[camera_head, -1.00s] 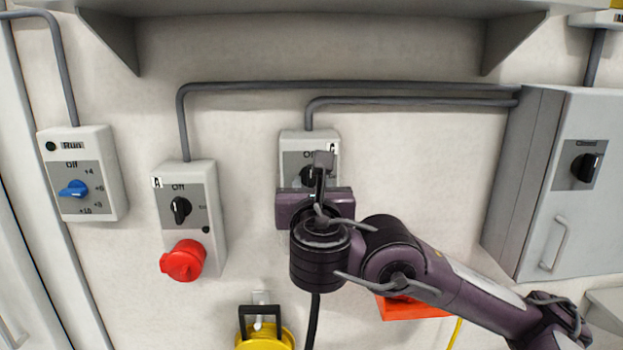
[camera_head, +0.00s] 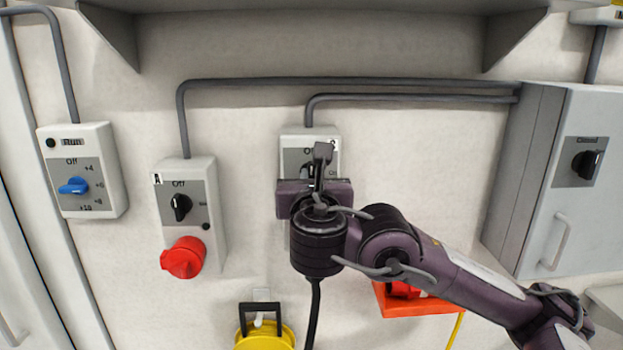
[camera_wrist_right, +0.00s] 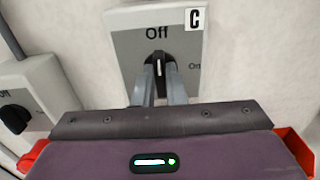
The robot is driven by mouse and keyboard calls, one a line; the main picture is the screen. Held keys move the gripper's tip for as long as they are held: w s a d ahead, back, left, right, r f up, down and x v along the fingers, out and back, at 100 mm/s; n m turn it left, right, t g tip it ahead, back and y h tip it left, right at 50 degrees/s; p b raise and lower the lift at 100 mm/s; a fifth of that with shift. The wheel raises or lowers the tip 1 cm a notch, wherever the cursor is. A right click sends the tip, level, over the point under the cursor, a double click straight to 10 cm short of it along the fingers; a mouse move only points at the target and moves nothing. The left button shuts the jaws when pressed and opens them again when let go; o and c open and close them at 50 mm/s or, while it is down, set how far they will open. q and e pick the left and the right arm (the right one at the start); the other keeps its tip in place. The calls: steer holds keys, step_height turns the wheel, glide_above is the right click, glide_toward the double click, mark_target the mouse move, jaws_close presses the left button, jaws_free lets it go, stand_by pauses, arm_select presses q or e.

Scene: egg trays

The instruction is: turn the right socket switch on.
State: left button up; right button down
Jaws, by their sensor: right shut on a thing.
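The right socket switch is a light box (camera_head: 291,141) on the wall, marked C in the wrist view (camera_wrist_right: 130,45). Its black knob (camera_wrist_right: 159,60) has a white line pointing up at Off, with On to the right. My right gripper (camera_head: 319,168) is in front of the box and hides much of it in the head view. In the wrist view its two fingers (camera_wrist_right: 160,82) are closed on either side of the knob and grip it. My left gripper is not in view.
Socket A (camera_head: 213,181) with a red plug (camera_head: 184,257) is to the left, with a blue-knobbed box (camera_head: 112,165) beyond. A grey cabinet (camera_head: 525,190) is at right. A shelf (camera_head: 310,8) hangs above. A yellow object (camera_head: 265,338) and an orange one (camera_head: 425,305) are below.

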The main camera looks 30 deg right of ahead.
steer(key=m+b, duration=0.1)
steer(key=m, duration=0.3)
steer(key=shift+f+b, duration=0.15)
steer(key=shift+b, duration=0.2)
steer(key=m+b, duration=0.1)
steer(key=m, duration=0.1)
steer(key=m+b, duration=0.1)
steer(key=m, duration=0.1)
steer(key=shift+s+d+f+m, duration=0.1)
steer(key=shift+d+m, duration=0.05)
steer(key=shift+m, duration=0.25)
steer(key=m+b, duration=0.3)
steer(key=m, duration=0.2)
steer(key=shift+f, duration=0.1)
steer(key=shift+m+b, duration=1.2)
steer(key=shift+m, duration=0.8)
steer(key=c, duration=1.5)
jaws_free()
steer(key=shift+d, duration=0.1)
